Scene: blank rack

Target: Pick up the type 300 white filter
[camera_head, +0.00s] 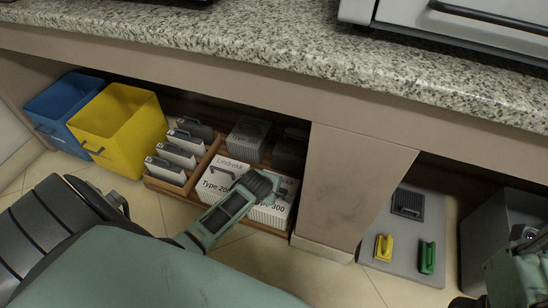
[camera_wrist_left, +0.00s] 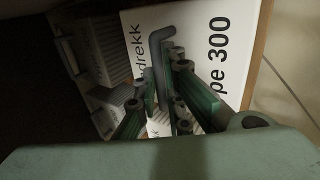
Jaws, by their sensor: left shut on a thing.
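The type 300 white filter (camera_head: 270,214) is a white block with a dark handle and black "Type 300" text, in the front right of the wooden tray under the counter. My left gripper (camera_head: 268,186) is over it and partly covers it. In the left wrist view the filter's face (camera_wrist_left: 203,45) fills the middle, and the gripper's green fingers (camera_wrist_left: 163,95) are shut on its grey handle (camera_wrist_left: 158,50). I cannot tell whether the filter is lifted.
A white Type 200 filter (camera_head: 222,179) sits directly left of it. Dark filters (camera_head: 248,138) stand behind, and smaller ones at left in the tray (camera_head: 165,188). A yellow bin (camera_head: 125,130) and blue bin (camera_head: 62,108) stand left. A cabinet panel (camera_head: 350,180) stands close right; the counter (camera_head: 250,40) overhangs.

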